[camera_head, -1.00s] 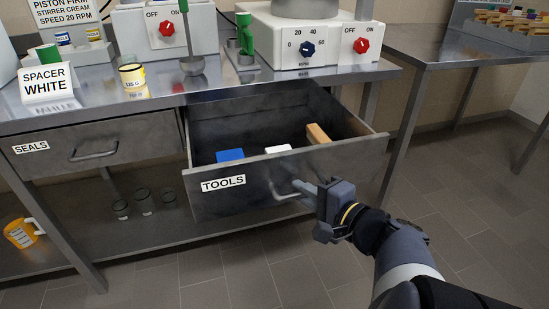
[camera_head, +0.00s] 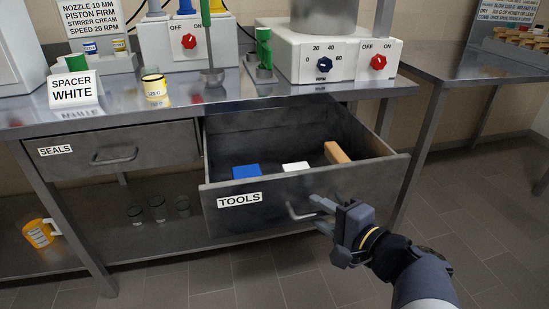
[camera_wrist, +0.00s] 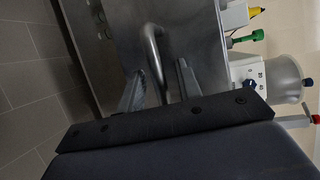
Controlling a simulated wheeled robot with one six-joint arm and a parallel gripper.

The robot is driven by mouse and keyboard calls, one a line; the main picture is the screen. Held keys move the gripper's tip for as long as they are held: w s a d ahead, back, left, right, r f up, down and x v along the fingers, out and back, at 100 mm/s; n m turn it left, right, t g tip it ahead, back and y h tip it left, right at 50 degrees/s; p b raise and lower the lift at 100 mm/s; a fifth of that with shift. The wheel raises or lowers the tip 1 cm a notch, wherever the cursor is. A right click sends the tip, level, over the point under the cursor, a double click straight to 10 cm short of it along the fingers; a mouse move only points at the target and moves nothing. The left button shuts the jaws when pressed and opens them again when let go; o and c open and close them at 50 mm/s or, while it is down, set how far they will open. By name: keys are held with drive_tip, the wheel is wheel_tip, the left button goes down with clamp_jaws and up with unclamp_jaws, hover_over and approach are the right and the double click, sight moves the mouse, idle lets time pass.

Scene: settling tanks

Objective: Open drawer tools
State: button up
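The TOOLS drawer (camera_head: 222,212) is pulled well out from under the steel bench in the head view. Its label (camera_head: 239,199) is on the left of the front. A blue item (camera_head: 246,172), a white item (camera_head: 296,167) and a tan block (camera_head: 336,153) lie inside. My gripper (camera_head: 322,206) is at the right end of the bar handle (camera_head: 293,213). In the wrist view, my fingers (camera_wrist: 160,88) are apart with the handle (camera_wrist: 151,45) between them, and gaps show beside the bar. I cannot tell whether either finger touches it.
The closed SEALS drawer (camera_head: 75,161) is left of the TOOLS drawer. Machines with knobs (camera_head: 379,62), a yellow tin (camera_head: 155,88) and a SPACER WHITE sign (camera_head: 73,91) stand on the bench top (camera_head: 120,115). An orange jug (camera_head: 39,233) and glasses are on the lower shelf. The floor in front is clear.

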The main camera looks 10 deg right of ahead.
drive_tip(key=shift+s, duration=0.1)
drive_tip(key=shift+p+v, duration=0.4)
drive_tip(key=shift+v, duration=0.55)
drive_tip(key=p+v, duration=0.2)
drive_tip(key=v, duration=0.6)
drive_tip(key=shift+s+d+r, duration=0.15)
drive_tip(key=shift+s, duration=0.1)
drive_tip(key=shift+b+x, duration=1.25)
drive_tip(key=shift+x, duration=3.65)
drive_tip(key=shift+s+d, duration=0.15)
